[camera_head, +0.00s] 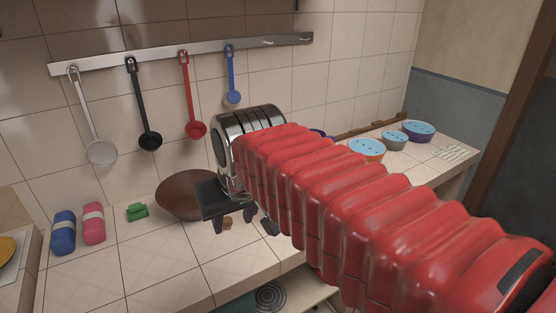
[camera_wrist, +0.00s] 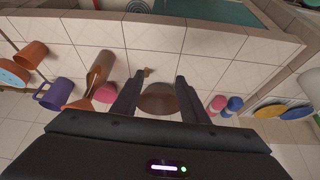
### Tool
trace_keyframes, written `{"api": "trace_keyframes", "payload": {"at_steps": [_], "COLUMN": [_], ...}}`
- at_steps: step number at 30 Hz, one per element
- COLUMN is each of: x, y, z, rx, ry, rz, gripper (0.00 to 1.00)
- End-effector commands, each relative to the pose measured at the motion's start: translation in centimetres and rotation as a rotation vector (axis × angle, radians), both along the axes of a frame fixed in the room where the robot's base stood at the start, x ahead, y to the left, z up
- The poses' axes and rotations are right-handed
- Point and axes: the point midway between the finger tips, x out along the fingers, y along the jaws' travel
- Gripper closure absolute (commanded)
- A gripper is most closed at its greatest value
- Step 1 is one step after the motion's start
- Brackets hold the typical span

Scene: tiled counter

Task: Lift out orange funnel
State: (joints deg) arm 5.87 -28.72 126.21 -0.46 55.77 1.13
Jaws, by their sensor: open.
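An orange funnel (camera_wrist: 79,104) is at the lower left of the wrist view, wide end toward the picture's bottom. It appears to sit in the top of a tall brown vessel (camera_wrist: 101,67); the exact join is unclear. My gripper (camera_wrist: 159,79) is open and empty, with both fingers apart. The funnel and vessel lie outside the fingers, to their left in the wrist view. In the head view my gripper (camera_head: 235,217) hangs over the counter; my red arm hides the funnel and vessel.
A brown bowl (camera_head: 180,196) stands by the wall, partly behind the gripper. A purple mug (camera_wrist: 52,95) and a pink object (camera_wrist: 106,94) flank the funnel. A small brown item (camera_head: 227,222) lies below the gripper. The counter's left front (camera_head: 165,265) is clear.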

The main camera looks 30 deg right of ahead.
Motion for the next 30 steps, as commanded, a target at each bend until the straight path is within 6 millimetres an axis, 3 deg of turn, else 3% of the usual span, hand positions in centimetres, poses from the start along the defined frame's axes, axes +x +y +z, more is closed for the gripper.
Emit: {"api": "trace_keyframes", "payload": {"at_steps": [6, 15, 24, 30], "x": [5.2, 11.8, 17.3, 19.7], "y": [-3.9, -10.3, -18.0, -22.4], "z": [2.9, 5.4, 6.1, 5.9], "rx": [0.003, 0.009, 0.017, 0.022], "ry": [0.019, 0.039, 0.06, 0.069], "rz": [-0.079, -0.184, -0.288, -0.342], "gripper": [0.6, 0.6, 0.6, 0.6]}}
